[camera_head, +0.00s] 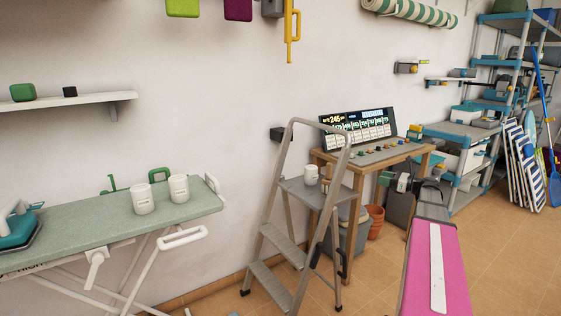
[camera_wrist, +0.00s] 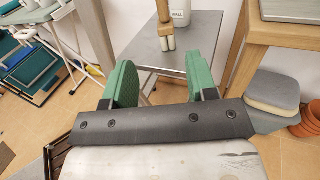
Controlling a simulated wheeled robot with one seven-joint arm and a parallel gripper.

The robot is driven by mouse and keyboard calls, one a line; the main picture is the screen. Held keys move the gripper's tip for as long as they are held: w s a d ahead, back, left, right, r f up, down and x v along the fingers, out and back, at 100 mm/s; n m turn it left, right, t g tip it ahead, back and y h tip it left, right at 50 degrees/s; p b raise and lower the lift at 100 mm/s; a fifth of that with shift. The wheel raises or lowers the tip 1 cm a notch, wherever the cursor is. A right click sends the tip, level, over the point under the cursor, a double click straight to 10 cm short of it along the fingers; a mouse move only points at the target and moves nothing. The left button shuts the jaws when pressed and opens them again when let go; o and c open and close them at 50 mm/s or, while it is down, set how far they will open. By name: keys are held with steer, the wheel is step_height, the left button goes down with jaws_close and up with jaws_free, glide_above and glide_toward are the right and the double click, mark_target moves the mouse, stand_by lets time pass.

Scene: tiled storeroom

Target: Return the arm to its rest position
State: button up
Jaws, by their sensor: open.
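My gripper (camera_wrist: 160,78) is open in the wrist view, its two green finger pads apart with nothing between them. In the head view my gripper (camera_head: 387,179) is small and partly turned away, in front of the wooden table and right of the stepladder (camera_head: 284,200). My arm reaches out from the lower right of the head view. In the wrist view the fingers point toward the ladder's grey top platform (camera_wrist: 205,28). A white can (camera_wrist: 180,12) and a small wooden piece (camera_wrist: 166,30) show beyond the fingers; neither is held.
The ironing board (camera_head: 90,232) with two white canisters stands at left. The wooden table (camera_head: 358,168) bears a control panel (camera_head: 358,131). A lidded bin (camera_wrist: 272,92) and terracotta pots (camera_head: 376,220) sit beneath. Shelving (camera_head: 470,130) is at right. Tiled floor (camera_head: 510,240) is open at lower right.

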steer(key=s+a+f+n+g+h, duration=0.35)
steer(key=s+a+f+n, duration=0.25)
steer(key=a+f, duration=0.35)
steer(key=s+a+f+n+g+h, duration=0.3)
steer(key=s+a+f+n+g, duration=0.15)
steer(key=a+f, duration=0.5)
steer(key=s+a+f+n+g+h, duration=0.1)
steer(key=s+a+f+n+h, duration=0.2)
steer(key=s+n, duration=0.3)
steer(key=s+a+f+n+g+h, duration=0.1)
steer(key=s+a+f+n+h, duration=0.2)
steer(key=s+f+n+h, duration=0.2)
steer(key=s+n, duration=0.2)
steer(key=s, duration=0.1)
steer(key=shift+s+f, duration=0.2)
steer(key=shift+s, duration=0.05)
steer(key=shift+n, duration=0.25)
